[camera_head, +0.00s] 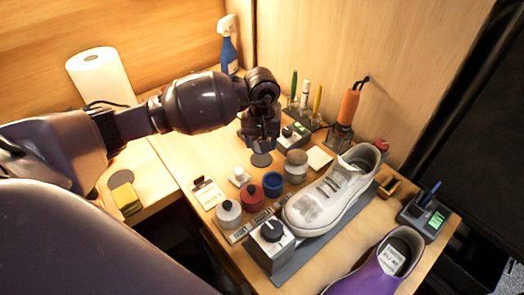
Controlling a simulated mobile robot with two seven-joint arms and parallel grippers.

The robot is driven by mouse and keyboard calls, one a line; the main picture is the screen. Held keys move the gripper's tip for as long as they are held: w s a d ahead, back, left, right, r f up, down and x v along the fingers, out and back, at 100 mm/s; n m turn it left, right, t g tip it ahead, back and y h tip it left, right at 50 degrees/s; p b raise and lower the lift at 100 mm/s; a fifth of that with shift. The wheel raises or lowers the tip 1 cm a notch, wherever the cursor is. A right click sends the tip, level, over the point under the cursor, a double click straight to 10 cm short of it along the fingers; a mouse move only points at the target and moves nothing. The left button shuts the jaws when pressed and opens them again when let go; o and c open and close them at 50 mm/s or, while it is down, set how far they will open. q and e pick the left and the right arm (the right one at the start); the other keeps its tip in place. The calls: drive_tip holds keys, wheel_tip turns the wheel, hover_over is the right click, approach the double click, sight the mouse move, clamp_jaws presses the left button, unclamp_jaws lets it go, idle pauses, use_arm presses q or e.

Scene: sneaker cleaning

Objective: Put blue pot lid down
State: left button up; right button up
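My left arm comes in from the left, and its gripper (261,147) points down over the table behind the row of small pots. The fingertips are small and dark, so I cannot tell whether they are open or hold a lid. A dark round disc (261,160) shows on the table just below the fingertips; I cannot tell whether they touch. The blue pot (272,184) stands in front of the disc, and no knob shows on its top. I cannot make out the blue pot lid for certain. My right gripper is not in view.
A red pot (252,196), a white pot (229,215) and a grey pot (296,167) stand close to the blue pot. A white sneaker (330,197) lies on a grey mat to the right. A tool stand (292,137) is right of my gripper. A spray bottle (228,50) stands behind.

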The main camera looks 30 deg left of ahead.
sight(261, 159)
use_arm(q)
wheel_tip(261, 159, down, 4)
drive_tip(key=shift+b, duration=0.3)
drive_tip(key=shift+f, duration=0.25)
drive_tip(key=o, duration=0.9)
